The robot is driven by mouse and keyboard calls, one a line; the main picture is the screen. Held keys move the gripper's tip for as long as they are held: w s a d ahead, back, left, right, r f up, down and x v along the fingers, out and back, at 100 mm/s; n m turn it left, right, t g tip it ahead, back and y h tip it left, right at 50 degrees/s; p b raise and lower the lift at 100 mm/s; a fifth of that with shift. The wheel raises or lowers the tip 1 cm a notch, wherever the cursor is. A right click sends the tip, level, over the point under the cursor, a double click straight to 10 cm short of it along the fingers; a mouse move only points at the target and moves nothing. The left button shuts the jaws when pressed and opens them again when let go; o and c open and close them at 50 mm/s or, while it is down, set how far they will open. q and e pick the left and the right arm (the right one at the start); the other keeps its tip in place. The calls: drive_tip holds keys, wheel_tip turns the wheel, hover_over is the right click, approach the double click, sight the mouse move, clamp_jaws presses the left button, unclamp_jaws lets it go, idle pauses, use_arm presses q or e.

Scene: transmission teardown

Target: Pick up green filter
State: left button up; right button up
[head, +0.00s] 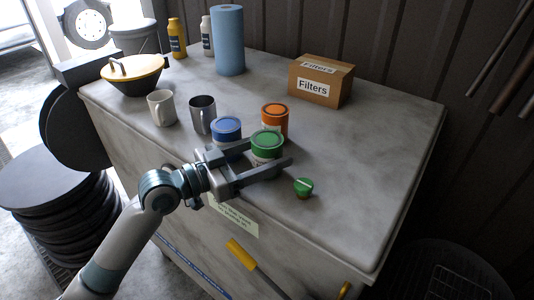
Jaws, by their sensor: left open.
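The green filter (267,142) is a short can with a green lid, standing upright near the front of the grey bench. My left gripper (272,156) reaches in from the left with its jaws open. Its two fingers extend on either side of the green filter, one behind and one in front. The front finger hides the filter's lower part, and I cannot tell whether either finger touches it. A blue-lidded can (227,128) stands just left of it, close to the back finger. An orange-lidded can (275,117) stands just behind it. My right gripper is not in view.
A small round green object (303,187) lies right of the fingertips. A white mug (161,108) and a metal mug (203,115) stand at left. A Filters box (320,82), a blue roll (228,40) and bottles stand behind. The bench's right side is clear.

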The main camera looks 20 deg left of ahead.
use_arm(q)
drive_tip(key=c, duration=1.1)
drive_tip(key=shift+r, duration=0.15)
wheel_tip(320, 180, up, 8)
drive_tip(key=shift+f+b, duration=0.15)
drive_tip(key=shift+b, duration=0.6)
drive_tip(key=shift+r, duration=1.05)
